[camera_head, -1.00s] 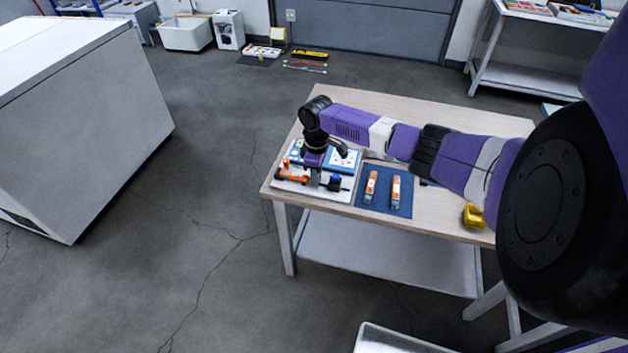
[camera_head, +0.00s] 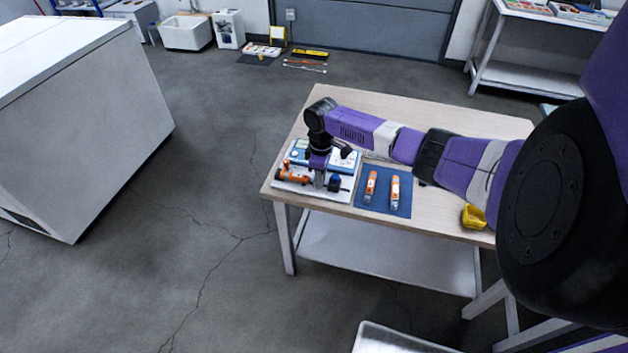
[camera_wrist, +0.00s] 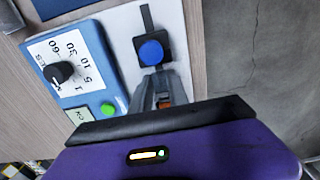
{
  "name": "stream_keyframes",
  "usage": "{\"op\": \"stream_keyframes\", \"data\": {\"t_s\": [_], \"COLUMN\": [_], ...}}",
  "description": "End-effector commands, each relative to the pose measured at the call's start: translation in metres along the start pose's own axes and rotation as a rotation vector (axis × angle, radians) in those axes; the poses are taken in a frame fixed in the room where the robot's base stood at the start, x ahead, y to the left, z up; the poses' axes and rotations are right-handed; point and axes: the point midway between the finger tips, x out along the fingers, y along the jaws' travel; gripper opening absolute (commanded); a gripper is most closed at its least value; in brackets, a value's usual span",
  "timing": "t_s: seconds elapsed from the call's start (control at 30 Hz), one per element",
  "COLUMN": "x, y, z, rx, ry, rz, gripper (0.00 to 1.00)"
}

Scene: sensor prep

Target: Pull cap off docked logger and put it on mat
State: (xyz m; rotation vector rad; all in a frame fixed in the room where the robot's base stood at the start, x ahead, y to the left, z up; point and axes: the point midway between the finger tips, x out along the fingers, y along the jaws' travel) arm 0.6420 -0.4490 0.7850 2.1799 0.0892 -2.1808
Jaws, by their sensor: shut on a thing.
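The docked logger (camera_head: 293,177) is orange and lies on a white board at the left end of the table. My gripper (camera_head: 319,183) is at its right end, pointing down and shut on the cap, which is mostly hidden by the fingers. In the wrist view my gripper's grey fingers (camera_wrist: 160,88) are close together, with a bit of orange behind them. I cannot tell whether the cap is clear of the logger. The blue mat (camera_head: 383,206) lies right of the board.
A black block with a blue round top (camera_wrist: 151,52) stands just beyond the fingers. A blue timer box (camera_wrist: 75,70) with a dial is close by. Two orange loggers (camera_head: 371,185) (camera_head: 395,190) lie on the mat. A yellow object (camera_head: 473,216) sits at the right.

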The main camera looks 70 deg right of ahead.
Motion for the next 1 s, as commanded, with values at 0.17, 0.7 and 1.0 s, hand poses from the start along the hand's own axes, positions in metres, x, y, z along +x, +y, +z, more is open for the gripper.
{"op": "stream_keyframes", "data": {"t_s": [0.17, 0.7, 1.0], "x": [-0.0004, -0.0003, -0.0008], "y": [-0.0001, 0.0002, 0.0], "z": [0.0027, 0.0089, 0.0088], "rx": [0.001, 0.001, 0.0], "ry": [0.0, 0.0, 0.0], "rz": [-0.001, 0.001, 0.0], "gripper": [0.0, 0.0, 0.0]}}
